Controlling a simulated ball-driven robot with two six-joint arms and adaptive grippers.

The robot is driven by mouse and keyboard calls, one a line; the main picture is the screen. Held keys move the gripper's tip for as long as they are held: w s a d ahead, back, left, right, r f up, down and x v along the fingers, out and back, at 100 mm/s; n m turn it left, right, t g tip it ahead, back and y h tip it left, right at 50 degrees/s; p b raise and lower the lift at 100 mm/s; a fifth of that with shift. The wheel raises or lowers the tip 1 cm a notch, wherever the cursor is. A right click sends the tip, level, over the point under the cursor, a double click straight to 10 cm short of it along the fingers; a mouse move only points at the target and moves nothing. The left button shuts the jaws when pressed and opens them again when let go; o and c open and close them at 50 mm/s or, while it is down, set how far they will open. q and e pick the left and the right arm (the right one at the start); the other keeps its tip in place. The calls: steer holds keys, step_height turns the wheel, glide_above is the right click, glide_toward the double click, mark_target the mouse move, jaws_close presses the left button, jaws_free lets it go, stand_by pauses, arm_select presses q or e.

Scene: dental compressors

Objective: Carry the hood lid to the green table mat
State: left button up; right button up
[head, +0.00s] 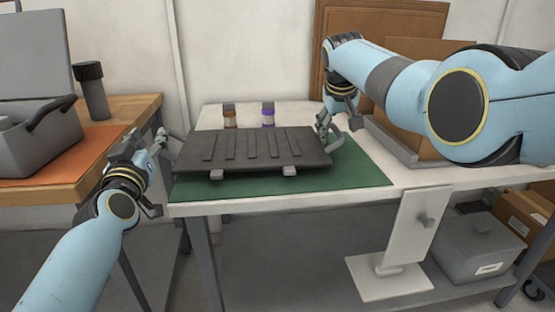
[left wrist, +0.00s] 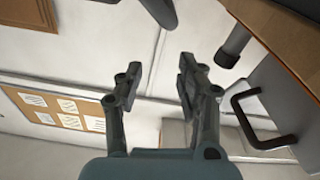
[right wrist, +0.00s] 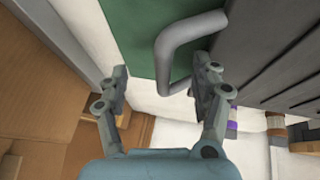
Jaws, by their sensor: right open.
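The hood lid (head: 252,150) is a dark grey slatted panel lying on the green table mat (head: 355,172) on the white table. A bent grey handle (right wrist: 172,45) of the lid shows close in the right wrist view, ahead of and partly between the fingers. My right gripper (head: 328,128) is open at the lid's right end; I cannot tell whether it touches the handle. The mat also shows in the right wrist view (right wrist: 135,25). My left gripper (left wrist: 158,85) is open and empty, left of the lid near the gap between the two tables.
A wooden table (head: 120,115) at left holds an open grey case (head: 45,140) and a dark cylinder (head: 92,90). Two small bottles (head: 268,115) stand behind the lid.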

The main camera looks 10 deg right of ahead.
steer(key=v, duration=1.2)
steer(key=shift+f, duration=0.1)
